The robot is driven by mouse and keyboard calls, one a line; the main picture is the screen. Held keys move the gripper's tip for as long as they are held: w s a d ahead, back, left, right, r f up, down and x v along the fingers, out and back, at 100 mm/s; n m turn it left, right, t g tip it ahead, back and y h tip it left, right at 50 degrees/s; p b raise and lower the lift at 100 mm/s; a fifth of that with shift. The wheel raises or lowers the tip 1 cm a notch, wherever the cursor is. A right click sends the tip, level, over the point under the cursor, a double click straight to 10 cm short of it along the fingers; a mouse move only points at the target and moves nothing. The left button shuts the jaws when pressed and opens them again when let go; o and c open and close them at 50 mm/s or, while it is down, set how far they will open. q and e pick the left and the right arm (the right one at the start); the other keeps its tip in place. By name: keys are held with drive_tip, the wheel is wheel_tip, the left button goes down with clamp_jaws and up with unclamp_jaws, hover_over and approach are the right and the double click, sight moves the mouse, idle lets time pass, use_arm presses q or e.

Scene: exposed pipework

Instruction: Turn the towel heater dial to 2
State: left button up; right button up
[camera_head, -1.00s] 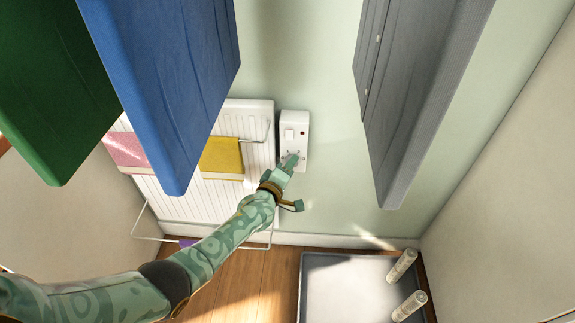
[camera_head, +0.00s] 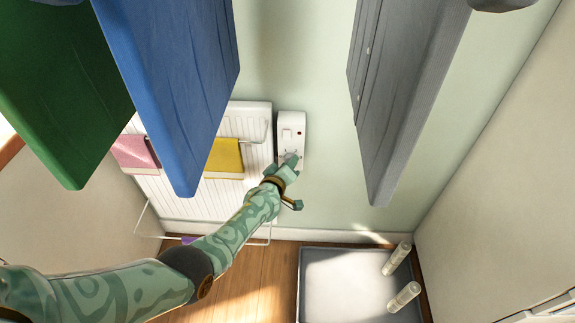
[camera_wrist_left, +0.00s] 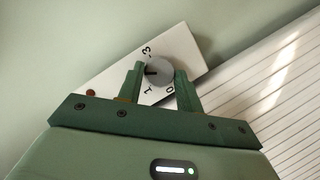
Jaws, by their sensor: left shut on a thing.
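The towel heater control box (camera_head: 293,124) is white and mounted on the wall, with a rocker switch and a small red light. Its grey round dial (camera_wrist_left: 159,72) sits between the two fingers of my left gripper (camera_wrist_left: 155,76), which is shut on it. The dial's dark mark points left in the wrist view, between the printed 1 and 3, toward the left finger. The digits 0, 1 and 3 show around the dial; no 2 is visible, and the finger covers that side. In the head view my left gripper (camera_head: 287,164) covers most of the dial. My right gripper is not in view.
A white towel radiator (camera_head: 257,170) with pink (camera_head: 133,152) and yellow (camera_head: 226,157) towels is left of the box. Blue (camera_head: 180,90), green (camera_head: 55,110) and grey (camera_head: 408,90) hanging panels flank the view. A grey tray (camera_head: 340,285) lies on the floor.

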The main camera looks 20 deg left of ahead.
use_arm(q)
drive_tip(key=shift+s+f, duration=0.1)
drive_tip(key=shift+f, duration=0.05)
drive_tip(key=o, duration=1)
drive_tip(key=p+v, duration=1)
drive_tip(key=v, duration=0.6)
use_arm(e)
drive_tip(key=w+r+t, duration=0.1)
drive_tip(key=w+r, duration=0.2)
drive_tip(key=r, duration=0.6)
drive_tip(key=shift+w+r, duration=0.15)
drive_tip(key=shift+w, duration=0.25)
